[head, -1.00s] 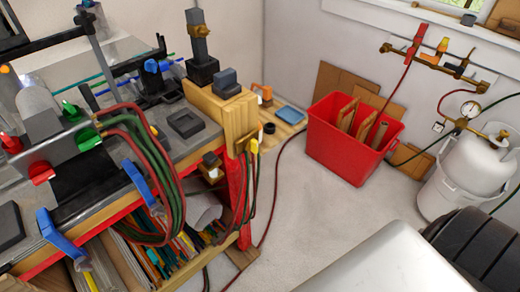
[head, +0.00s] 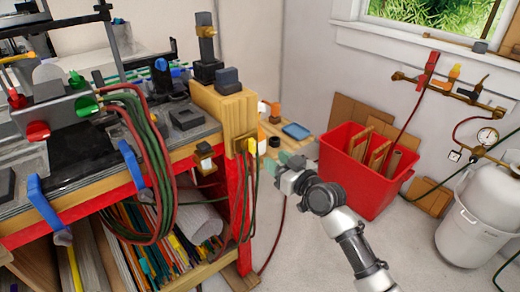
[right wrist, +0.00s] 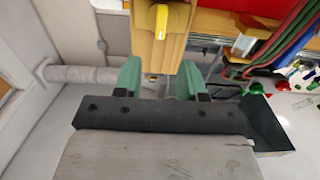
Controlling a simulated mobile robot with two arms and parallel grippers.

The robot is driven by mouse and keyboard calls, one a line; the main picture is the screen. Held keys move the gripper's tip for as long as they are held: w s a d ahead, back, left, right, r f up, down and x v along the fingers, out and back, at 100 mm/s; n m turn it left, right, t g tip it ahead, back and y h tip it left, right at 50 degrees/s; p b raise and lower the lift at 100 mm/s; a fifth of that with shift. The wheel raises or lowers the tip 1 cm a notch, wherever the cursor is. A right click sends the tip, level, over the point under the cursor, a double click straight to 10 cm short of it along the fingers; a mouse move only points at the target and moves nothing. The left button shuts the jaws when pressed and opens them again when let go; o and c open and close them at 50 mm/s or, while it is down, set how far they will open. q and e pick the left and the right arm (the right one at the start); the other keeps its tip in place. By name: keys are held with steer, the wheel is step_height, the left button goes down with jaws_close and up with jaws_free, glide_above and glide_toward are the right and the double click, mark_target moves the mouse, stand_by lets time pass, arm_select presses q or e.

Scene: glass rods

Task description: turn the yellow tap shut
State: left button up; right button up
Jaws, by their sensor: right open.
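The yellow tap (head: 251,146) sits on the front end of the wooden block (head: 222,108) at the bench's right corner. Its yellow handle (right wrist: 161,20) shows at the top of the right wrist view, against the wood. My right gripper (head: 283,162) is to the right of the tap in the head view, apart from it. In the right wrist view its two green fingers (right wrist: 160,78) are spread with nothing between them, and the handle lies beyond the gap. My left gripper is not in view.
Red and green hoses (head: 160,170) hang from the bench front. Cables hang below the tap. A red bin (head: 352,185) and a white gas cylinder (head: 475,195) stand to the right. A wall manifold (head: 440,88) carries several coloured taps. Grey floor is open between bench and bin.

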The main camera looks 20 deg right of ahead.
mark_target(255, 145)
steer(key=x, duration=0.9)
steer(key=shift+w+f, duration=0.1)
jaws_close()
steer(key=shift+m, duration=0.3)
steer(key=shift+w+d+f+m+p, duration=0.15)
steer(key=shift+m+p, duration=0.25)
steer(key=shift+m, duration=2.5)
steer(key=shift+s+d+f+m+p, duration=0.1)
steer(key=shift+d+f+m+p, duration=0.2)
steer(key=shift+m, duration=2.6)
steer(key=shift+w+d+f+m+p, duration=0.1)
steer(key=shift+m+p, duration=0.35)
steer(key=shift+m, duration=2.45)
